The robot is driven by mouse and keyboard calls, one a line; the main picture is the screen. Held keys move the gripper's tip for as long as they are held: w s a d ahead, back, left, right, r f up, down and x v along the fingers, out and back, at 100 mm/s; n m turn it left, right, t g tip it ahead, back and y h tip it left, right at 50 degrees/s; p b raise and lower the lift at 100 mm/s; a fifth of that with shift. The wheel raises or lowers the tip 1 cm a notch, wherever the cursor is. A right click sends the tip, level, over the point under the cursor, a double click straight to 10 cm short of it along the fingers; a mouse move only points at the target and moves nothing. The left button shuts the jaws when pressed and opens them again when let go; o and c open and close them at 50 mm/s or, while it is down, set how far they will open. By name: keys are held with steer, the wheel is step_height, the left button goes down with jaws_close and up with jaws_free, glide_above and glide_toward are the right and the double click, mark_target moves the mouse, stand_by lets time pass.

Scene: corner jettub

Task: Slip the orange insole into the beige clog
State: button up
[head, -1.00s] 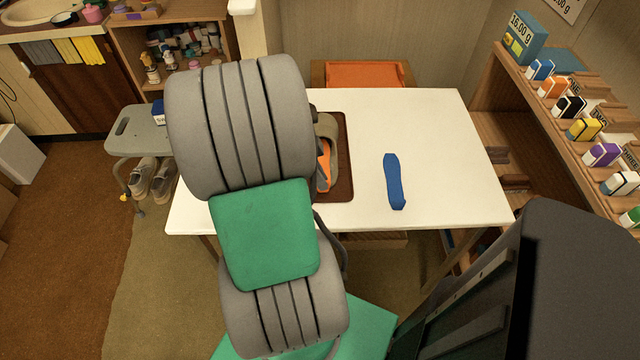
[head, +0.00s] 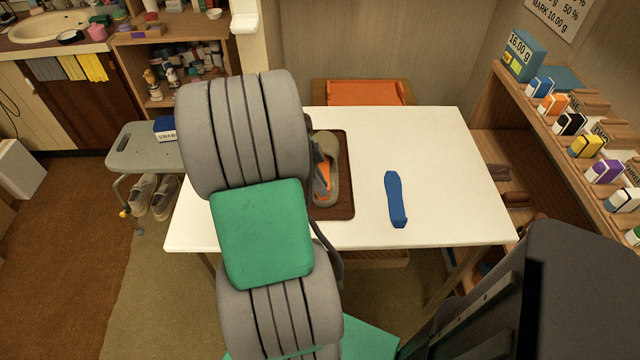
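The beige clog (head: 332,150) lies on a brown tray (head: 344,208) on the white table, just right of my arm. Its left side is partly hidden by the arm. The orange insole (head: 324,184) shows as a narrow strip at the clog's opening; whether it is inside or held above cannot be told. My gripper (head: 317,160) is almost wholly hidden behind my arm, with only a dark sliver showing beside the clog and insole. Its fingers cannot be made out, nor whether they grip the insole.
A blue insole (head: 396,199) lies on the table right of the tray, with clear tabletop around it. An orange-topped stool or chair (head: 358,92) stands behind the table. A shelf of small boxes (head: 570,124) is at right. A grey bench (head: 146,146) with shoes beneath is at left.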

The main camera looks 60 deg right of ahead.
steer(key=o, duration=0.4)
steer(key=shift+r, duration=0.1)
